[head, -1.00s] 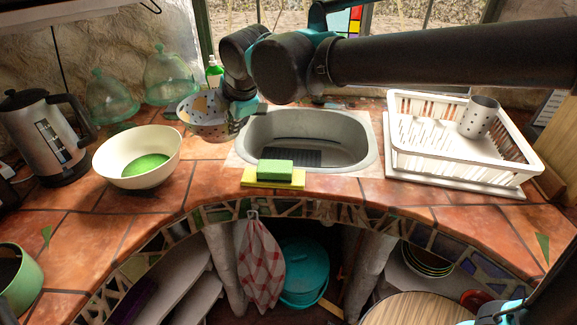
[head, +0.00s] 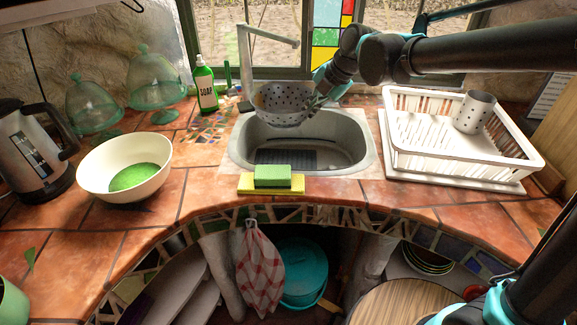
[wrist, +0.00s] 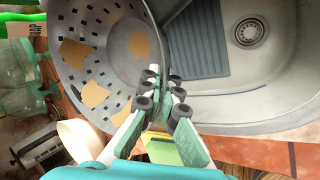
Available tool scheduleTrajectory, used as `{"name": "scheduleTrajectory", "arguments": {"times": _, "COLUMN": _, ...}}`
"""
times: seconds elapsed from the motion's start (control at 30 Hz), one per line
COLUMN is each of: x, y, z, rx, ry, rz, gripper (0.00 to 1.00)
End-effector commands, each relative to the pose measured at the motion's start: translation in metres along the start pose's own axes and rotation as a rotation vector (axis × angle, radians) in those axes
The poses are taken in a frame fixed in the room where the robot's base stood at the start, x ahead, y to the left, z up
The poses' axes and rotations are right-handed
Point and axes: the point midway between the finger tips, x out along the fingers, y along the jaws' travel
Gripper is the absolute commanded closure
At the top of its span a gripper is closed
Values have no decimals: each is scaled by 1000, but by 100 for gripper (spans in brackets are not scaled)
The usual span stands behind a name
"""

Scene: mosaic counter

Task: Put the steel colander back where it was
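The steel colander (head: 283,105) is a grey bowl with dark holes. In the head view it hangs over the back of the sink (head: 345,145), beneath the tap. My gripper (head: 318,98) is at its right rim. In the wrist view the fingers (wrist: 166,92) are closed on the rim of the colander (wrist: 85,65), with its inside at left. Several tan patches show inside it; I cannot tell what they are. The sink drain (wrist: 250,32) shows at right in the wrist view.
A green soap bottle (head: 205,88) and glass domes (head: 156,78) stand left of the sink. A sponge (head: 272,175) lies at the sink's front edge. A white dish rack (head: 400,155) is at right. The counter between soap bottle, white bowl (head: 100,165) and sink is clear.

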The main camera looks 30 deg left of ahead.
Motion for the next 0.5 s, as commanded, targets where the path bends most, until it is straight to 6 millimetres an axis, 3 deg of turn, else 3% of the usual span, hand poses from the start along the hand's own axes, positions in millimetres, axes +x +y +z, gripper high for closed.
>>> {"name": "scheduleTrajectory", "arguments": {"times": 0.5, "x": 102, "y": -60, "z": 0, "rx": -1, "ry": 0, "rz": 0, "gripper": 100}}
